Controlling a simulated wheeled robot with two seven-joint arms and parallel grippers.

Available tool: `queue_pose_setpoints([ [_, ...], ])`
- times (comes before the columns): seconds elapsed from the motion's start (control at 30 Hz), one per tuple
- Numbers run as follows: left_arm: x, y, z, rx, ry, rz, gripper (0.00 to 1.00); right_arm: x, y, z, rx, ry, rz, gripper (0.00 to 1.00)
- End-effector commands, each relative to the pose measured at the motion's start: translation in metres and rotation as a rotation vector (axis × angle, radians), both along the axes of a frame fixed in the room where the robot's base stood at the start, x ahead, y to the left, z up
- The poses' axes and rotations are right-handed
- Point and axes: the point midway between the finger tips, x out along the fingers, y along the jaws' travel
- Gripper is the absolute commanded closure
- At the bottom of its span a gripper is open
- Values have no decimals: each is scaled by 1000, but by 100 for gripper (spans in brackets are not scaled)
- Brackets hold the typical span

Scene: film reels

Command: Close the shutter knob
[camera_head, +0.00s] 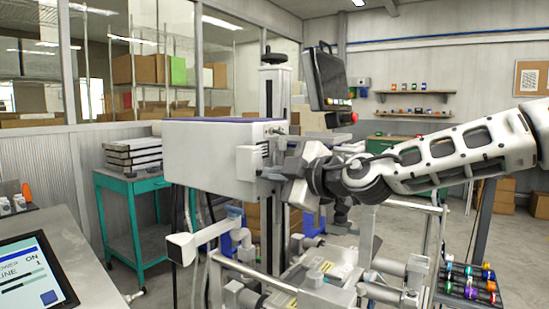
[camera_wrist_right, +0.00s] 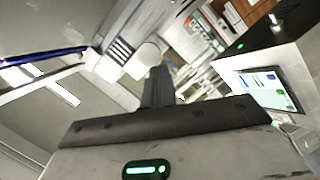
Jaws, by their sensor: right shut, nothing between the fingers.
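A white box-shaped machine head (camera_head: 205,150) stands in the middle of the head view, with a small vented block on its right end. A small dark knob-like part (camera_head: 277,130) sticks out near that end; I cannot tell for sure that it is the shutter knob. My right gripper (camera_head: 268,172) is at the machine's right end, its fingertips close to the vented block. In the wrist view the right gripper's dark fingers (camera_wrist_right: 158,88) are together and empty, near the white machine's slotted part (camera_wrist_right: 121,50). Contact cannot be told. My left gripper is not in view.
A tilted dark monitor (camera_head: 330,78) stands behind my right wrist. A metal frame with rails (camera_head: 245,270) lies below the gripper. A teal cart (camera_head: 130,185) with stacked trays is at the left, and a touchscreen (camera_head: 38,275) at the front left.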

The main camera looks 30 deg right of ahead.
Motion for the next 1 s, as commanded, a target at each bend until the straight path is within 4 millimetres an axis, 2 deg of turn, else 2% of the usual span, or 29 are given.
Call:
queue_pose_setpoints([
  [0.23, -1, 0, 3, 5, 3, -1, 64, -2, 5, 8, -2, -3, -1, 100],
  [0.43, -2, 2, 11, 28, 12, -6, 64, -15, 28, 30, -2, -2, -10, 100],
  [0.47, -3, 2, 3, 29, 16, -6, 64, -21, 24, 26, 2, -4, -14, 100],
  [0.57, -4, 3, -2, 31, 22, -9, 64, -37, 21, 27, 2, -5, -12, 100],
  [1.0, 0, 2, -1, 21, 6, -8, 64, -96, 10, 35, -3, -5, -12, 100],
])
